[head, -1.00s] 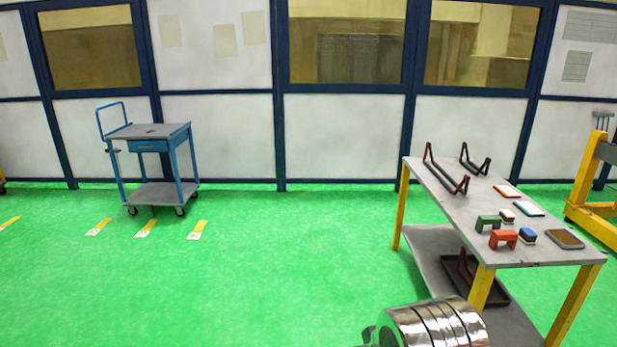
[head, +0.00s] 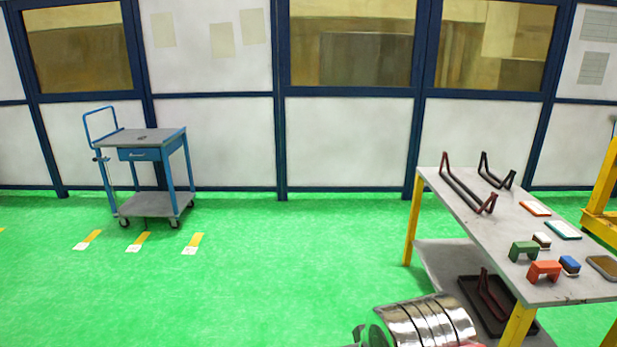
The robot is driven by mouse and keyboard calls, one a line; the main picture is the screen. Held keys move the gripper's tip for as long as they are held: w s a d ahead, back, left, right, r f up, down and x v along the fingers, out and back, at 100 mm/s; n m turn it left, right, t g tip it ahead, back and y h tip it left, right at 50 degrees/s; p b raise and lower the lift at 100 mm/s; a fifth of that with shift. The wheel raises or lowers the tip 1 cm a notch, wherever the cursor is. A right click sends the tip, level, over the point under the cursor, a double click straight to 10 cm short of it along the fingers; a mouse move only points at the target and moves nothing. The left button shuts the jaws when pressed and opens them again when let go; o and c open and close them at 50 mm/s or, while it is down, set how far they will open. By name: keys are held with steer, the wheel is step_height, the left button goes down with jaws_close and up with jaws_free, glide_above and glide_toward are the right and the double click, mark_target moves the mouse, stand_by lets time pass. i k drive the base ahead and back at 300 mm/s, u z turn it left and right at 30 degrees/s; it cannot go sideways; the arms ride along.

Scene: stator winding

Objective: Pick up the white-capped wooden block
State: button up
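The white-capped block (head: 542,240) is a small block with a white top and a darker brownish body. It stands on the grey top of the yellow-legged table (head: 478,222) at the right, just behind and right of a green bridge-shaped piece (head: 523,250). A blue-topped block (head: 570,265) stands nearer the front, beside a red bridge-shaped piece (head: 544,270). My gripper is not in view. A shiny banded metal part of my own arm shows at the bottom, in front of the table.
Two dark red and black frames (head: 466,185) stand at the table's far left. Small flat cards (head: 563,230) and a grey-rimmed tray (head: 604,266) lie at right. A dark tray (head: 482,292) sits on the lower shelf. A blue cart (head: 150,203) stands left.

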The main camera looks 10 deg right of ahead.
mark_target(545, 242)
steer(key=z, duration=0.1)
steer(key=i, duration=1.4)
steer(key=z, duration=0.45)
steer(key=i, duration=0.7)
steer(key=z, duration=0.6)
steer(key=i, duration=0.6)
steer(key=z, duration=0.95)
steer(key=i, duration=0.95)
steer(key=z, duration=0.5)
